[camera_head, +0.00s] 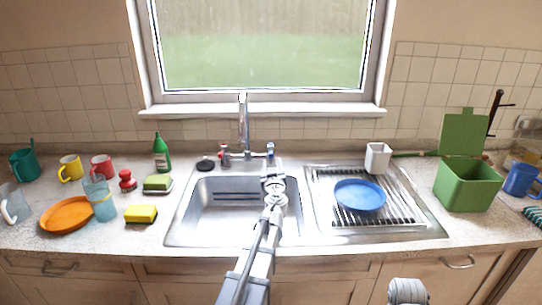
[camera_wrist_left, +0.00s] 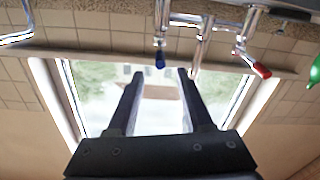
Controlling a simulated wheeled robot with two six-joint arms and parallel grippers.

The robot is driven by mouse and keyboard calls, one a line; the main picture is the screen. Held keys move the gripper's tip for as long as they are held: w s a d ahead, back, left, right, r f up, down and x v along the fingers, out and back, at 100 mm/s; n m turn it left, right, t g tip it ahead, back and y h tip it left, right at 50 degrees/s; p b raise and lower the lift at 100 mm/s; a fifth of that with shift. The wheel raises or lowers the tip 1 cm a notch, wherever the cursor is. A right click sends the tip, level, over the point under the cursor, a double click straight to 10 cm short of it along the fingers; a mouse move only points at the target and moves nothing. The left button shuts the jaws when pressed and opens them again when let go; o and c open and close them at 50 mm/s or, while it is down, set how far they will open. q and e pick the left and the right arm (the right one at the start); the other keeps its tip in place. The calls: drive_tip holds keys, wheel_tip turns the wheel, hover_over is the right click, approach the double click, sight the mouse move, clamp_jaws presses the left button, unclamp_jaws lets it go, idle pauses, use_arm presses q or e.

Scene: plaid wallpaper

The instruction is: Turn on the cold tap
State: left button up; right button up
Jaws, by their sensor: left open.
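The tap (camera_head: 244,125) is a chrome spout behind the sink, with a red-marked handle (camera_head: 223,152) on its left and a blue-marked cold handle (camera_head: 270,150) on its right. My left gripper (camera_head: 272,177) is over the sink, in front of the cold handle. In the left wrist view, which is upside down, my left gripper (camera_wrist_left: 160,74) is open and empty. There the blue handle (camera_wrist_left: 160,60) appears between the fingertips, with contact not clear, and the red handle (camera_wrist_left: 262,71) is to the right. My right gripper does not show.
The sink (camera_head: 205,205) lies below my left arm. A drying rack with a blue plate (camera_head: 360,195), a white cup (camera_head: 377,158) and a green bin (camera_head: 467,187) are to the right. A green bottle (camera_head: 161,155) and a yellow sponge (camera_head: 141,214) are to the left.

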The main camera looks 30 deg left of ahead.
sight(271, 153)
use_arm(q)
drive_tip(key=x, duration=0.7)
drive_tip(key=shift+w+a, duration=0.1)
drive_tip(key=shift+c, duration=0.4)
clamp_jaws()
idle(0.8)
